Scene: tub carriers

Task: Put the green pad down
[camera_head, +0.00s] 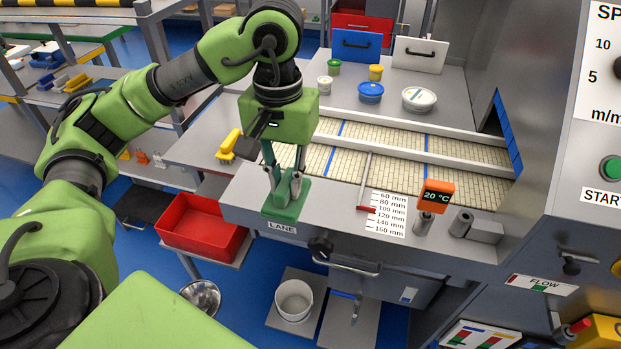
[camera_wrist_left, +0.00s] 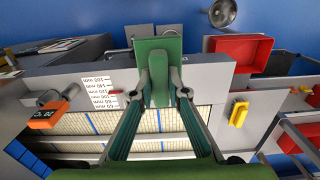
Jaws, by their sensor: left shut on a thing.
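The green pad (camera_head: 279,212) is a flat green plate with an upright green grip block. It is at the front left of the grey bench, just above the LANE label. My left gripper (camera_head: 285,188) comes down from above and is shut on the grip block. In the left wrist view the pad (camera_wrist_left: 158,44) shows beyond the two fingertips (camera_wrist_left: 159,83), with the block between them. I cannot tell whether the pad touches the bench top. My right gripper is not in view.
The tiled lane belt (camera_head: 395,155) lies behind the pad. A printed mm scale (camera_head: 388,214) and an orange temperature display (camera_head: 437,196) stand to the right. A red bin (camera_head: 203,230) sits lower left, and a yellow object (camera_head: 228,145) lies on the side table. Several tubs stand behind.

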